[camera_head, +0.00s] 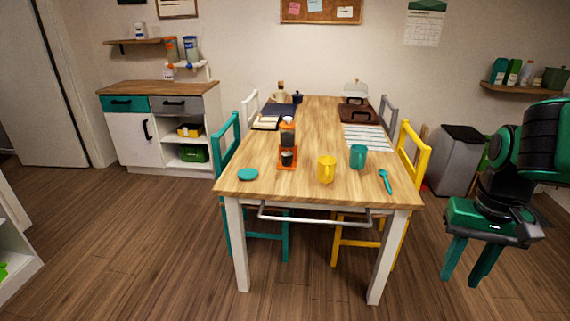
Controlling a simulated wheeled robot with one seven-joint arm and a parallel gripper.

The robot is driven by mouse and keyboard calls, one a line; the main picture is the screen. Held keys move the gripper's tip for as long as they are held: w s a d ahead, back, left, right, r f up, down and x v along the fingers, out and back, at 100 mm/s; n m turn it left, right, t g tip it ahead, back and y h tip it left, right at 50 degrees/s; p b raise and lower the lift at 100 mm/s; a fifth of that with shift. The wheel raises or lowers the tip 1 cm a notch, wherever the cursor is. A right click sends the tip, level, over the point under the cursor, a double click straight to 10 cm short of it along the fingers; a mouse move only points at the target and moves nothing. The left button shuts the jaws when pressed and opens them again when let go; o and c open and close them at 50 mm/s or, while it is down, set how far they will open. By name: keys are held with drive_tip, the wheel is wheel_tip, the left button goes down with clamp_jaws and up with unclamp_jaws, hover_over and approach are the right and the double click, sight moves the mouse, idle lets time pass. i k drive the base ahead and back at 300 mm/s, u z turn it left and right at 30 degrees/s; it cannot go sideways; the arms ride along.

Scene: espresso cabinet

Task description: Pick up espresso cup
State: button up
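A small dark cup (288,158) sits low on an orange coffee stand (287,142) on the wooden table; it is too small to tell whether it is the espresso cup. A yellow mug (327,171) stands near the table's front edge. A teal mug (358,157) stands behind it to the right. All three look upright. My gripper (462,280) hangs at the right of the view, clear of the table, with its two teal fingers pointing down. The fingers are apart, with nothing visible between them.
The table (320,115) also holds a teal saucer (247,174), a teal spoon (385,181) and a striped cloth (366,137). Teal (226,150) and yellow (412,150) chairs flank it. A grey bin (459,158) stands behind my arm. The floor in front is clear.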

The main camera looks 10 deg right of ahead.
sight(287, 158)
drive_tip(key=u, duration=0.05)
drive_tip(key=i, duration=1)
drive_tip(key=z, duration=0.05)
